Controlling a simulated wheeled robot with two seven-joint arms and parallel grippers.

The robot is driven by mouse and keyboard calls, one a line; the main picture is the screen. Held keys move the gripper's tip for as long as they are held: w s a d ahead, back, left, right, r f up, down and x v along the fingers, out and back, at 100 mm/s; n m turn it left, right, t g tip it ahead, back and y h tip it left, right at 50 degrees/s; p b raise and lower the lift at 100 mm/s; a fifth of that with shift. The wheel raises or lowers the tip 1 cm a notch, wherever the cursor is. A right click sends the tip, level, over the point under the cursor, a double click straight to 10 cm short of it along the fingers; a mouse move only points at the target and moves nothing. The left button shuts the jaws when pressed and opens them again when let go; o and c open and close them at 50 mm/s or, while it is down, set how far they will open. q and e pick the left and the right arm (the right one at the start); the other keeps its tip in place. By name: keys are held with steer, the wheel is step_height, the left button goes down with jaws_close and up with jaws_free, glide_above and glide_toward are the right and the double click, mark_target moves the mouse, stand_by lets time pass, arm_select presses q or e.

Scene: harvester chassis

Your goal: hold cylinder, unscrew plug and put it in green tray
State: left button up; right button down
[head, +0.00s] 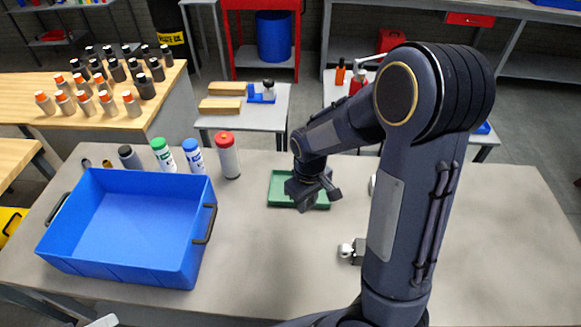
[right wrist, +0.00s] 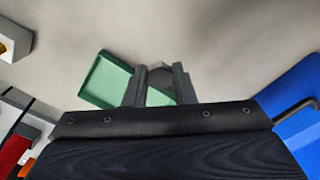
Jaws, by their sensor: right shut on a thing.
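My right gripper (head: 312,192) is over the green tray (head: 280,190) in the head view. In the right wrist view, its fingers (right wrist: 160,82) are shut on a small grey angular piece, which looks like the plug (right wrist: 160,68). The green tray (right wrist: 104,82) lies behind and beside the fingers there; the plug appears above the table, but its exact height over the tray is unclear. A silver fitting with a grey block (head: 352,250) sits on the table beside my right arm, partly hidden by it. I cannot tell whether it is the cylinder. My left gripper is not in view.
A large blue crate (head: 62,240) stands on the left of the table. Bottles with green, blue and red caps (head: 228,156) stand behind it. The table between crate and tray is clear. My right arm hides part of the table's right side; the far right is clear.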

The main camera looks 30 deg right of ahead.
steer(key=shift+w+d, duration=0.2)
steer(key=w+f, duration=0.3)
steer(key=w, duration=0.1)
steer(key=w+d+f+b, duration=0.1)
steer(key=w+f, duration=0.2)
steer(key=w, duration=0.1)
steer(key=w+f+b, duration=0.1)
steer(key=w+f, duration=0.2)
steer(key=w, duration=0.1)
steer(key=shift+d, duration=0.3)
steer(key=shift+w+f+b, duration=0.1)
steer(key=shift+w+b, duration=0.05)
steer(key=shift+b, duration=0.15)
steer(key=f, duration=0.1)
steer(key=f+b, duration=0.2)
steer(key=shift+w+d+f, duration=0.1)
steer(key=shift+w+f, duration=0.2)
steer(key=shift+f, duration=0.05)
steer(key=shift+r, duration=0.1)
steer(key=shift+f+b, duration=0.25)
steer(key=shift+b, duration=0.05)
steer(key=c, duration=1.5)
jaws_free()
steer(key=shift+r, duration=0.1)
